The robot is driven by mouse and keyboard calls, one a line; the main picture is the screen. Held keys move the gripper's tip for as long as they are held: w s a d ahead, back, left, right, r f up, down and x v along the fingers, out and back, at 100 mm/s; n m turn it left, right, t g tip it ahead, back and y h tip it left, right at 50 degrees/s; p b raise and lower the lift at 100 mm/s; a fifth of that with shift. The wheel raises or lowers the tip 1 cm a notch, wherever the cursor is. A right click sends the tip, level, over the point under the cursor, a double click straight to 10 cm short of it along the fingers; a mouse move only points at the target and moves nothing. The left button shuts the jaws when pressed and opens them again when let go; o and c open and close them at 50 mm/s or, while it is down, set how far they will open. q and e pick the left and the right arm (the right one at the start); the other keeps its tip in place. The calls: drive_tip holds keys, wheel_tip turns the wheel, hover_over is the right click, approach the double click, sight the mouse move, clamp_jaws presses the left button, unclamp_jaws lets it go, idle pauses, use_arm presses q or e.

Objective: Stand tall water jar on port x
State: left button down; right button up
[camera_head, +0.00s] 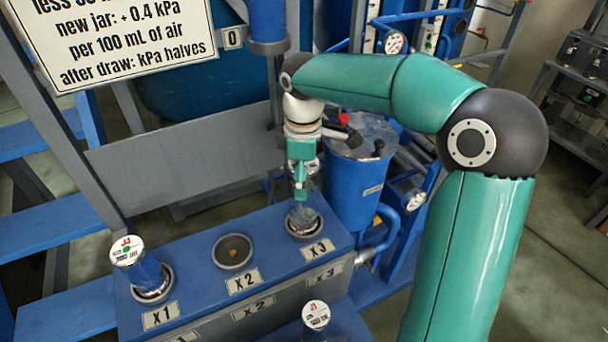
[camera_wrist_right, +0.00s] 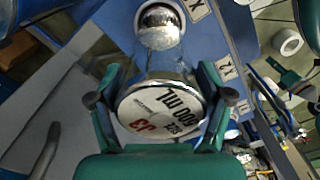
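A tall clear jar (camera_head: 303,200) is upright over port X3, with its lower end at the port's metal ring (camera_head: 303,223). My right gripper (camera_head: 302,172) is around the jar's upper part. In the wrist view, the right gripper's fingers (camera_wrist_right: 160,95) flank the lid closely, but whether they press on it is unclear. Whether the jar's base is fully seated is hard to see. My left gripper is not in view.
Port X2 (camera_head: 232,252) is empty. Another lidded jar, J1 (camera_head: 316,315), is in front. A blue tank (camera_head: 356,185) stands close behind X3. A sign (camera_head: 120,40) hangs upper left.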

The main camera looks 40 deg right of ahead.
drive_tip(key=shift+o, duration=0.5)
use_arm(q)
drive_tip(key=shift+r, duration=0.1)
use_arm(e)
drive_tip(key=shift+r, duration=0.15)
use_arm(q)
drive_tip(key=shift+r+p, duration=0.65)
drive_tip(key=shift+p, duration=0.1)
use_arm(e)
wheel_tip(320, 180, up, 12)
drive_tip(key=shift+f, duration=0.1)
